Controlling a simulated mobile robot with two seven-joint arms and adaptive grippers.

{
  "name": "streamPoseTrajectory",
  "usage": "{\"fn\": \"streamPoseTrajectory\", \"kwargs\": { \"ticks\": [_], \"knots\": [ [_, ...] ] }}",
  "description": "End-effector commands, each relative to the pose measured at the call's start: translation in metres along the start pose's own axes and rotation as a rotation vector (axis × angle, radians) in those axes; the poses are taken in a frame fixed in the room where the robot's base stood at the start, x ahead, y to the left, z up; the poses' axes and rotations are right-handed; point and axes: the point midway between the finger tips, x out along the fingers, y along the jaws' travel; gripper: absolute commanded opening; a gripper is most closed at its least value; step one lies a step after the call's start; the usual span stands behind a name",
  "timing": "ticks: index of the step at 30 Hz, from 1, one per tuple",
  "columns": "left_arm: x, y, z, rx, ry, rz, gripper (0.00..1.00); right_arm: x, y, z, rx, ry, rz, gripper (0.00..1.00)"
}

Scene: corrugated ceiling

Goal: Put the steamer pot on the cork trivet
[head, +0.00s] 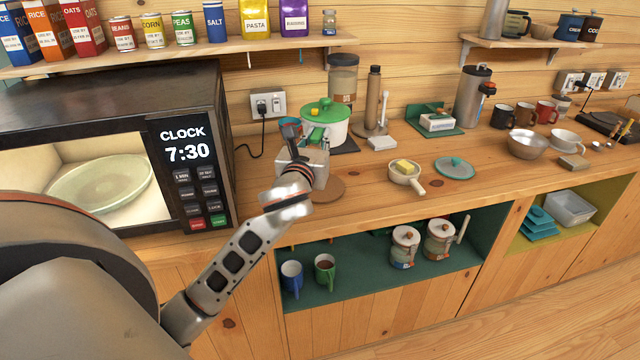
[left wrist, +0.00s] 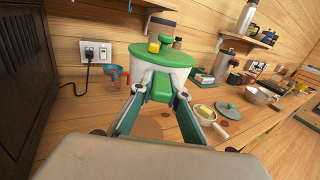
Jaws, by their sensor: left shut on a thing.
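The steamer pot (head: 338,131) is white with a green lid and a yellow part on it. It is upright above the back of the counter beside the microwave; I cannot tell whether its base touches anything. My left gripper (head: 308,148) is shut on its near side. In the left wrist view the fingers (left wrist: 158,88) close around the green handle of the pot (left wrist: 168,62). The round brown cork trivet (head: 329,190) lies on the counter in front of the pot, partly hidden by my gripper. It also shows between the fingers in the left wrist view (left wrist: 150,127). My right gripper is not in view.
The microwave (head: 180,120) stands close on the left. A red and teal cup (left wrist: 115,77) is left of the pot. A bottle on a stand (head: 373,100) is right of it. A cream dish with butter (head: 405,173) and a teal lid (head: 455,167) lie to the trivet's right.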

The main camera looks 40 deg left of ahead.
Motion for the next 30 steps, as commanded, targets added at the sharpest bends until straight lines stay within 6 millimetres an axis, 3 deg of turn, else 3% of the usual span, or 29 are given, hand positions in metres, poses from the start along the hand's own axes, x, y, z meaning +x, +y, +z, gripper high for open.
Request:
{"fn": "streamPoseTrajectory", "kwargs": {
  "ticks": [1,4,8,24,30],
  "knots": [
    [0.009,0.005,0.013,-0.003,-0.004,0.012,0.0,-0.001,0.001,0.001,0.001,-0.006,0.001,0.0],
    [0.019,0.012,0.024,-0.001,-0.002,0.027,0.0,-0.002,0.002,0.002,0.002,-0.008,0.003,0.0],
    [0.023,0.014,0.016,0.0,0.003,0.033,0.0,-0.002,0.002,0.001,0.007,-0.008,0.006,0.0],
    [0.022,0.015,-0.109,0.0,0.003,0.034,0.0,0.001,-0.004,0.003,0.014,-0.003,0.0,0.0],
    [0.022,0.014,-0.129,0.001,-0.001,0.032,0.0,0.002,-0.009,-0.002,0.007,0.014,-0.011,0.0]
  ]
}}
